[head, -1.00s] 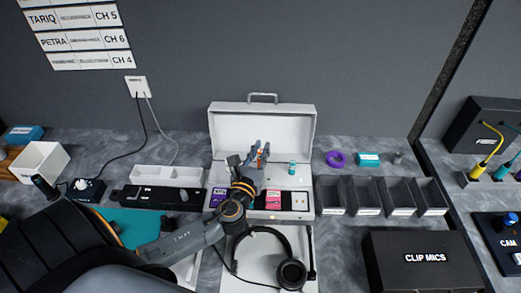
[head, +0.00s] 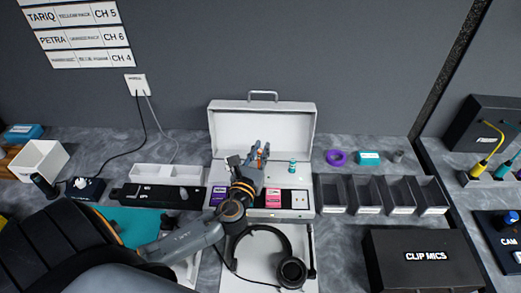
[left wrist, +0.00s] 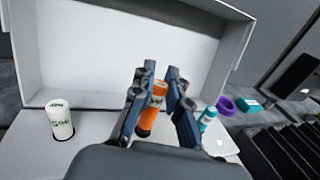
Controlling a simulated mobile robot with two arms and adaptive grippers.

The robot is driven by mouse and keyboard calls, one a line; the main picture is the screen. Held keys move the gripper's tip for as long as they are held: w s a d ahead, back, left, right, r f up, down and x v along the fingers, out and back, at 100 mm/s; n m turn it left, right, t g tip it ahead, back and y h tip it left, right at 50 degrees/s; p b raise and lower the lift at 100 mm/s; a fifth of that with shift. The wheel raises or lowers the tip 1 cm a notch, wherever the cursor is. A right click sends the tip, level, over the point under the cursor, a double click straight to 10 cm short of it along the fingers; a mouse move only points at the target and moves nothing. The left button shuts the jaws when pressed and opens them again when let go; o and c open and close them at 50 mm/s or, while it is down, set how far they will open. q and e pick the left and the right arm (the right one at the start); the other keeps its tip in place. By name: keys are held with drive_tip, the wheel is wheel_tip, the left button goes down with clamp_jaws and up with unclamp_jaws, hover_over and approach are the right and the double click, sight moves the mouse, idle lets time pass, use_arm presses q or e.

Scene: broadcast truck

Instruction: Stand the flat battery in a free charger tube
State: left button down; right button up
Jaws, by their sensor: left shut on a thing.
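My left gripper (head: 260,152) is shut on an orange battery (left wrist: 154,107), which stands roughly upright between the fingers inside the open white case. In the left wrist view a dark ring shows at the foot of the orange battery; I cannot tell how deep it sits. A white battery (left wrist: 60,120) with a percent label stands in a hole to the left. A teal battery (head: 292,167) stands on the right side of the case; it also shows in the left wrist view (left wrist: 208,117). The orange battery's label is too small to read. My right gripper is out of view.
The case's raised lid (head: 262,129) stands behind the gripper. Purple and pink cards (head: 273,198) lie in the case front. Headphones (head: 290,270) lie in front. Dark bins (head: 331,195), a purple ring (head: 337,158) and a CLIP MICS box (head: 424,258) are to the right.

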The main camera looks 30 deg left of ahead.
use_arm(q)
drive_tip(key=shift+f+b, duration=0.6)
drive_tip(key=shift+f, duration=0.25)
drive_tip(key=c, duration=1.3)
unclamp_jaws()
drive_tip(key=shift+r, duration=0.1)
drive_tip(key=shift+o, duration=0.2)
drive_tip(key=v, duration=1.2)
drive_tip(key=shift+d, duration=0.1)
